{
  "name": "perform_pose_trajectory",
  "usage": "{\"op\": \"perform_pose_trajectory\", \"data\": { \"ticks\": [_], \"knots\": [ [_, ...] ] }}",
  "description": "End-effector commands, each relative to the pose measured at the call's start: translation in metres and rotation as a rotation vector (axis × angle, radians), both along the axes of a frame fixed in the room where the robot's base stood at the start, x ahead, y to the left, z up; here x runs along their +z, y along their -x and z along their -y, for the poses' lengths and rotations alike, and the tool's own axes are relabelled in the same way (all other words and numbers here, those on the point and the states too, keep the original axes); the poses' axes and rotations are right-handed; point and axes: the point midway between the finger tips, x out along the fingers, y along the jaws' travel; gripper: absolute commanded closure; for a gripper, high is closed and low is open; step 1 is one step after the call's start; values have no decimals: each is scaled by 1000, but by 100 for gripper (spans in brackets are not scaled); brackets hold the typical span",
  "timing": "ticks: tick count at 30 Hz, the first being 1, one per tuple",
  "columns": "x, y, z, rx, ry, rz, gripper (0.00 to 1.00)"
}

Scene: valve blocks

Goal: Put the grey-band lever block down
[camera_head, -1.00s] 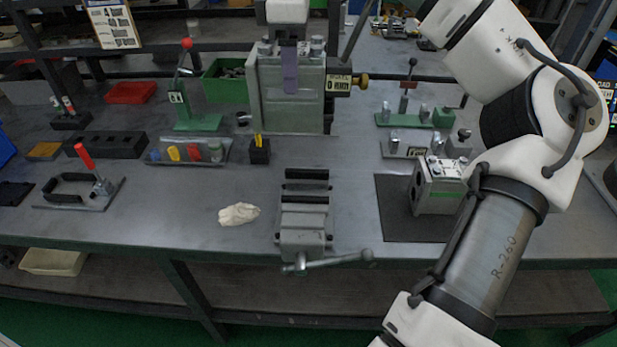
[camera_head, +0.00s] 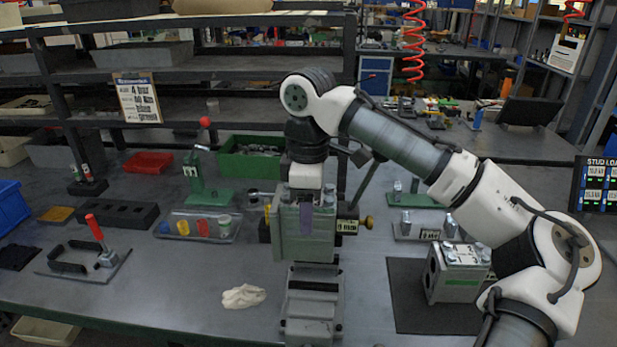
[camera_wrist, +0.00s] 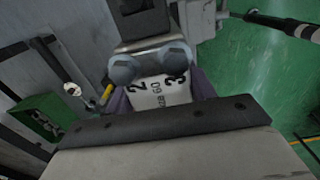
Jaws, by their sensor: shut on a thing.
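My gripper (camera_head: 306,205) points down, its purple finger pads shut on the top of a grey-green block (camera_head: 290,240). The block is upright, with bolts on top, a grey lever (camera_head: 368,183) slanting up to the right, and a label plate and brass knob (camera_head: 367,222) on its right side. In the wrist view, the block's numbered top plate (camera_wrist: 160,92) with two bolts sits between the pads. In the head view its base shows just above and behind the vise (camera_head: 313,302); I cannot tell whether it touches anything. A grey band cannot be made out.
Another block with a green band (camera_head: 459,278) stands on a dark mat (camera_head: 408,312) at right. A green bin (camera_head: 250,165) and green lever stand (camera_head: 207,190) are behind left. A parts tray (camera_head: 195,228) is left of the held block. A crumpled cloth (camera_head: 243,296) lies front left; bench beside it is bare.

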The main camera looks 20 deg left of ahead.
Motion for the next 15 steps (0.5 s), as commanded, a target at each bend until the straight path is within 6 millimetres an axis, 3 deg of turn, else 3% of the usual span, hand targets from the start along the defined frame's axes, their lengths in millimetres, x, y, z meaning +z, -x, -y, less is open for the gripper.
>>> {"op": "perform_pose_trajectory", "data": {
  "ticks": [6,15],
  "knots": [
    [-30,0,0,0,-2,3,100],
    [-53,0,0,-1,-2,3,100]
  ]
}}
